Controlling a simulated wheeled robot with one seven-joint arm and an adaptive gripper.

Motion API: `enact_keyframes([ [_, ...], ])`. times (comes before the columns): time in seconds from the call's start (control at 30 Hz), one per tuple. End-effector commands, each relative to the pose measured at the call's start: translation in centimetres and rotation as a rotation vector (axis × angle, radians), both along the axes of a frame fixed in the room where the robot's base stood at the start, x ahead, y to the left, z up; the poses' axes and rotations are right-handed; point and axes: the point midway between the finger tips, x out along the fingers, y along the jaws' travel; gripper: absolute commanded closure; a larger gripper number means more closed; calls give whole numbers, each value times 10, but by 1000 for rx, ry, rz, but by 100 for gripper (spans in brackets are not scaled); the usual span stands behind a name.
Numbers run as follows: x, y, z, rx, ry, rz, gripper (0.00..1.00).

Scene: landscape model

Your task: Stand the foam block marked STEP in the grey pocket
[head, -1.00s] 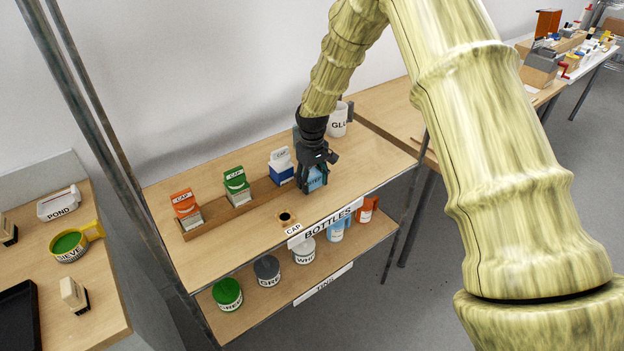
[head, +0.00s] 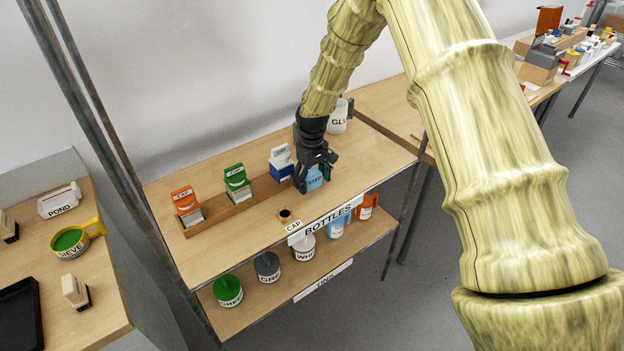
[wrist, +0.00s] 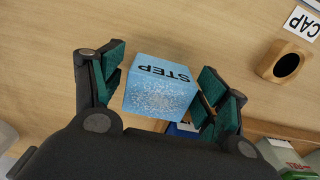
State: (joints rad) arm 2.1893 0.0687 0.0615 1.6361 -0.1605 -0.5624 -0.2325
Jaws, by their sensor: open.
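The light blue foam block marked STEP (head: 315,179) is on the upper wooden shelf, near its right part. In the wrist view the block (wrist: 158,92) sits between my open fingers, with its STEP lettering upside down and a small gap visible on both sides. My gripper (head: 313,173) is open around the block, pointing down. It also shows in the wrist view (wrist: 165,82), with green pads on the fingers. My gripper hides part of the block in the head view. I cannot make out a grey pocket in either view.
A long wooden tray (head: 213,220) holds orange, green and blue CAP cartons left of my gripper. A small wooden holder with a hole (head: 285,215) stands near the shelf's front edge. A white mug (head: 337,122) stands behind. Tins and bottles fill the lower shelf.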

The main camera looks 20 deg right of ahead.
Motion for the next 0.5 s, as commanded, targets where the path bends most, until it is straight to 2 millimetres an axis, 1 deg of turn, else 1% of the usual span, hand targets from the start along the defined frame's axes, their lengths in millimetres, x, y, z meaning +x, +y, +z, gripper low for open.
enact_keyframes([
  [0.17,1,0,12,0,-3,0,26],
  [0.23,1,0,20,0,-3,0,26],
  [0.5,1,0,61,0,-4,0,26],
])
